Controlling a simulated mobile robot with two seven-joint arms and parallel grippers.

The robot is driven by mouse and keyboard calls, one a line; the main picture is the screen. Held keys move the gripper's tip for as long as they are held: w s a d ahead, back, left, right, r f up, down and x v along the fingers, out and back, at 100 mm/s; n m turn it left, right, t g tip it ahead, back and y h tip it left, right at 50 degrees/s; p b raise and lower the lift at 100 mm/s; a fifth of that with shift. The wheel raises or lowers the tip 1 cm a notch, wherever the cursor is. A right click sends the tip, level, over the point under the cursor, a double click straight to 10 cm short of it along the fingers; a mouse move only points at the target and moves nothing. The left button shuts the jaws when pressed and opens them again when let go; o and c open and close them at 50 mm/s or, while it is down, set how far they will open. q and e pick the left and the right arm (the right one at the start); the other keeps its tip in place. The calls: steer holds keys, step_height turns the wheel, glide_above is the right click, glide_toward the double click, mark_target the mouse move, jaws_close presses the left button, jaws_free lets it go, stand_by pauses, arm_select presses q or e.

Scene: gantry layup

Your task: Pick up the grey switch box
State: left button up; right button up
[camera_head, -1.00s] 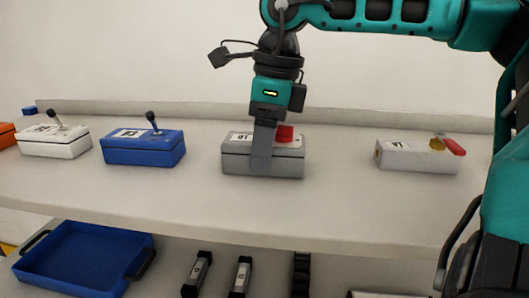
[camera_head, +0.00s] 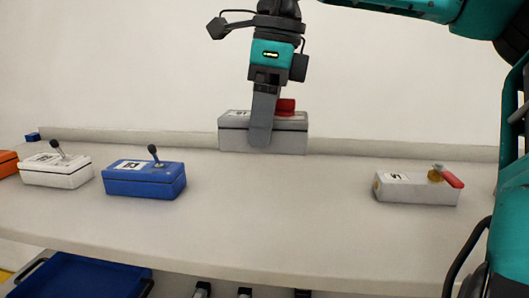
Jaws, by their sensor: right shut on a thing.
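The grey switch box (camera_head: 292,142) has a white label and a red part on its top. It is held in the air above the shelf, towards the middle of the view. My right gripper (camera_head: 262,125) comes down over it from above and is shut on it. One finger shows across the front face of the box; the other finger is hidden behind it. My left gripper does not show.
On the shelf (camera_head: 270,215) stand a white box (camera_head: 60,178) and a blue box (camera_head: 140,185) with black levers. An orange box (camera_head: 6,164) is at the left edge. A whitish valve box (camera_head: 405,190) with a red handle is at right. A blue tray (camera_head: 80,278) lies below.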

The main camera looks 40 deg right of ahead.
step_height(320, 180, up, 19)
steer(key=shift+p, duration=0.45)
